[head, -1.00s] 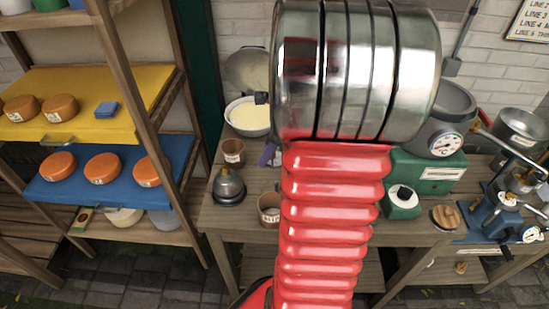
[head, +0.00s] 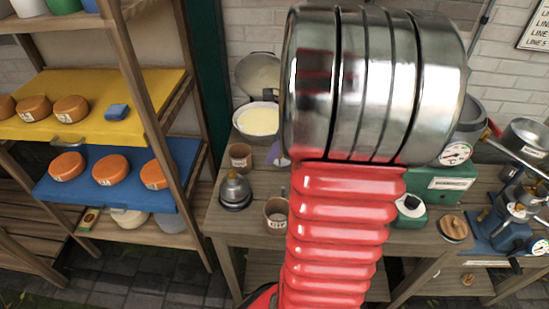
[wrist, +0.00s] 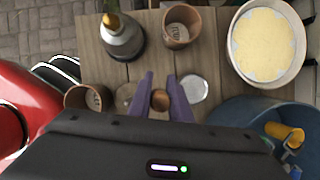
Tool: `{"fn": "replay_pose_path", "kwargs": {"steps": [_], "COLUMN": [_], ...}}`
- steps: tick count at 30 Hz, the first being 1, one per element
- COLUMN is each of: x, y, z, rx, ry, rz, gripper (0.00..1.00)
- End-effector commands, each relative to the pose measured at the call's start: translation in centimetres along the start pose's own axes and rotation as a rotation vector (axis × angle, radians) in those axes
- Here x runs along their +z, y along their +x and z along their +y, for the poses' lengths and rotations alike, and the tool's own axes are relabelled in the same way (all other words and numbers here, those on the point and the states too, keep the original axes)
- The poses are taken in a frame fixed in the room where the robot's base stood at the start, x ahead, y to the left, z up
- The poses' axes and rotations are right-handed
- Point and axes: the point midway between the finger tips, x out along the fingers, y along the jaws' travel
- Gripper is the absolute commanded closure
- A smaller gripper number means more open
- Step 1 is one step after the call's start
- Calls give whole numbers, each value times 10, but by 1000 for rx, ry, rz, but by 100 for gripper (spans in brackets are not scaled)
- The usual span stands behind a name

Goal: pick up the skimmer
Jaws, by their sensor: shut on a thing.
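The skimmer shows only as a round brown wooden end (wrist: 160,99), seen between the purple fingers of my gripper (wrist: 163,92) in the wrist view. The fingers are shut on it from both sides. The rest of it is hidden or hard to make out. A pale grey disc (wrist: 195,88) shows just right of the fingers; I cannot tell if it belongs to the skimmer. In the head view my arm hides most of the gripper, and only a bit of purple finger shows beside it.
On the wooden bench (wrist: 150,72) stand a grey bell-like vessel (wrist: 122,38), brown cups (wrist: 181,27) (wrist: 88,98) and a bowl of cream-coloured stuff (wrist: 266,42). A blue tub (wrist: 250,112) is at the right. A cheese shelf (head: 150,90) stands left, a green scale (head: 445,182) right.

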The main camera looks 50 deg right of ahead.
Motion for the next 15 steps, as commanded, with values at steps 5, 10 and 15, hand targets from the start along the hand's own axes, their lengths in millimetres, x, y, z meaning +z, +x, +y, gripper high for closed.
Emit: {"fn": "replay_pose_path", "kwargs": {"steps": [5, 10, 15], "x": [15, 31, 45], "y": [-35, -74, -108], "z": [-1, -1, -1], "rx": [-6, -6, -5], "ry": [-2, -3, -2], "rz": [-1, -1, 0], "gripper": [98, 98, 98]}}
